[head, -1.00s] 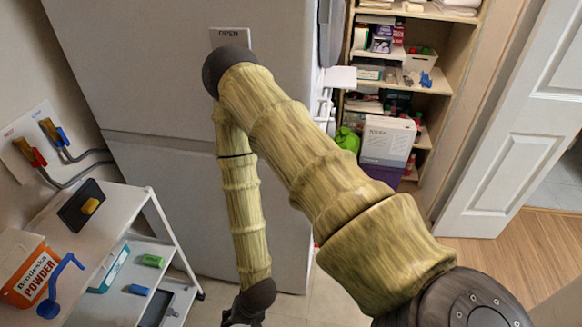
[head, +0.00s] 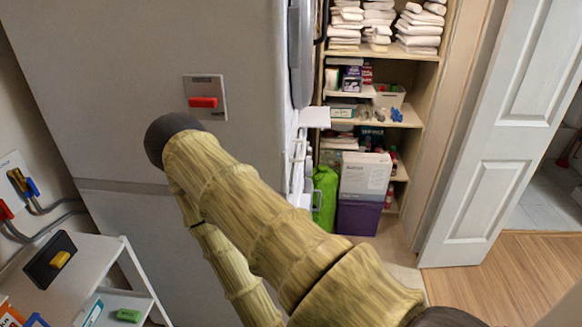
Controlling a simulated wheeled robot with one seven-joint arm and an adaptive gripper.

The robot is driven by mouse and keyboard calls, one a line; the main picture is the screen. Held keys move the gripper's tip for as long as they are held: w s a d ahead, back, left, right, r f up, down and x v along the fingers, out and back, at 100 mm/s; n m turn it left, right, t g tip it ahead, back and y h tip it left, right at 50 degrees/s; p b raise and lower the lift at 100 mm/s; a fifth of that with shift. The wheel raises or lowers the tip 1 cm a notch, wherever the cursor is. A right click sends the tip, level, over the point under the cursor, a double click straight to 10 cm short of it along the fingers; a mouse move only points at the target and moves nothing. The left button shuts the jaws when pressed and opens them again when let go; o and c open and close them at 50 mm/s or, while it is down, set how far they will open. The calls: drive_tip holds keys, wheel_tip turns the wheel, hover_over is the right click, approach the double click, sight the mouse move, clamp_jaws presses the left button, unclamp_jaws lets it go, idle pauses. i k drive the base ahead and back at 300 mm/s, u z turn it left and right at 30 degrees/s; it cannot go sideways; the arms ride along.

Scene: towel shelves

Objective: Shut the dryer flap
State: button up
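A large grey cabinet-like body (head: 130,75) fills the left and middle of the head view. At its right side I see white machine parts edge-on, and a flat white panel (head: 314,117) sticks out there toward the shelves. It may be the dryer flap, standing open; I cannot tell for sure. Above it a grey rounded door-like part (head: 301,50) also shows edge-on. My arm crosses the lower middle of the view, in front of the grey body. My gripper is below the picture edge and out of sight.
A plate with a red handle (head: 203,102) is on the grey body. A white cart (head: 75,285) stands at lower left. A white door (head: 497,130) is at right, beside clear wooden floor (head: 490,275).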

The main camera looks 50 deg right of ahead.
sight(310, 118)
drive_tip(key=z, duration=0.4)
drive_tip(key=k, duration=0.5)
drive_tip(key=z, duration=1.55)
drive_tip(key=i, duration=1.75)
drive_tip(key=u, duration=0.5)
drive_tip(key=i, duration=0.45)
drive_tip(key=u, duration=0.25)
